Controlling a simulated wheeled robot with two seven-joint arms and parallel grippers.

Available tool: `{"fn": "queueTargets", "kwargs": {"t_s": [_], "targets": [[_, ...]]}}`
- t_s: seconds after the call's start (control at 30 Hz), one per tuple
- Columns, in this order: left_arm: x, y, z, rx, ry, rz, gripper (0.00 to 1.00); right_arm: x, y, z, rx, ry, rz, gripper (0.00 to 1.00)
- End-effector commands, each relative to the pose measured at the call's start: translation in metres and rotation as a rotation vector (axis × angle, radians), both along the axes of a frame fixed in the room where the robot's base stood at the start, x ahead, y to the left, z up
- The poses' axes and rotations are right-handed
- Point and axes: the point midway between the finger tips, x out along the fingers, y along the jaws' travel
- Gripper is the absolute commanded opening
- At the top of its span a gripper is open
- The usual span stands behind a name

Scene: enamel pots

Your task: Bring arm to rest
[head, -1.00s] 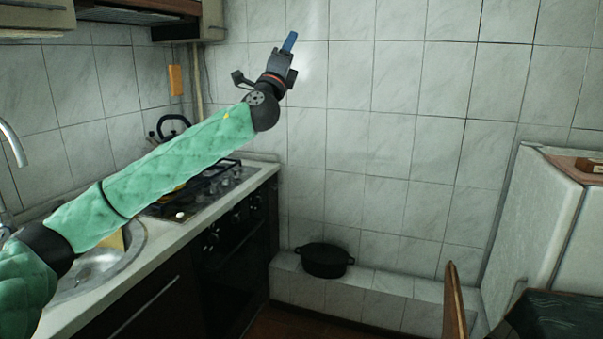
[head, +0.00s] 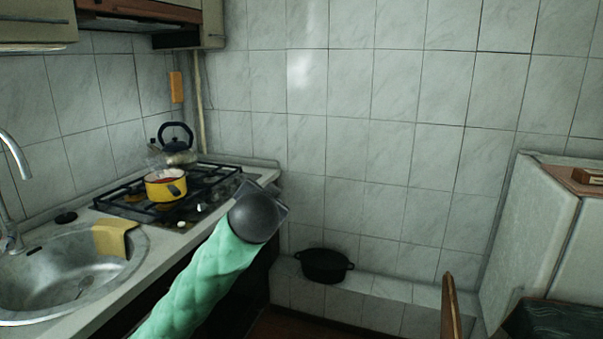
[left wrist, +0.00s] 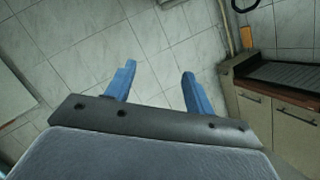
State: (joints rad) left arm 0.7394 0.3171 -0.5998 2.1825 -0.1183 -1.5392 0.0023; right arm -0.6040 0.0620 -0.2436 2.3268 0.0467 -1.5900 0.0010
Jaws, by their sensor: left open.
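My left arm comes up from the bottom of the head view in a green padded sleeve, ending in a dark rounded joint. The gripper itself is hidden in that view. In the left wrist view, my left gripper (left wrist: 158,84) has its two blue fingers wide apart with nothing between them. Behind the fingers is the tiled wall (left wrist: 150,40). My right gripper is in neither view.
A sink (head: 60,272) with a yellow cloth (head: 114,238) is at left. A black pot (head: 324,265) sits on a tiled ledge (head: 390,293). A fridge (head: 530,225) stands at right.

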Motion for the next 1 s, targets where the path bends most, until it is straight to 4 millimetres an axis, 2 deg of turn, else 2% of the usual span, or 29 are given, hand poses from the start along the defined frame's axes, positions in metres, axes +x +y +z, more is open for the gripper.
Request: {"fn": "queueTargets", "kwargs": {"t_s": [0.1,0.3,0.67,1.0], "targets": [[-0.021,0.003,-0.032,-0.056,0.091,-0.013,0.54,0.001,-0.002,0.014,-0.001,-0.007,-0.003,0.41],[-0.055,0.009,-0.081,-0.141,0.215,-0.032,0.54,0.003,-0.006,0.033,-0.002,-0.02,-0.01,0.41],[-0.118,0.021,-0.159,-0.284,0.385,-0.041,0.54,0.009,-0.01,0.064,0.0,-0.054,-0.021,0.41],[-0.181,0.041,-0.232,-0.383,0.539,0.018,0.54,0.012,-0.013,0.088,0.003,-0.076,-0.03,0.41]]}}
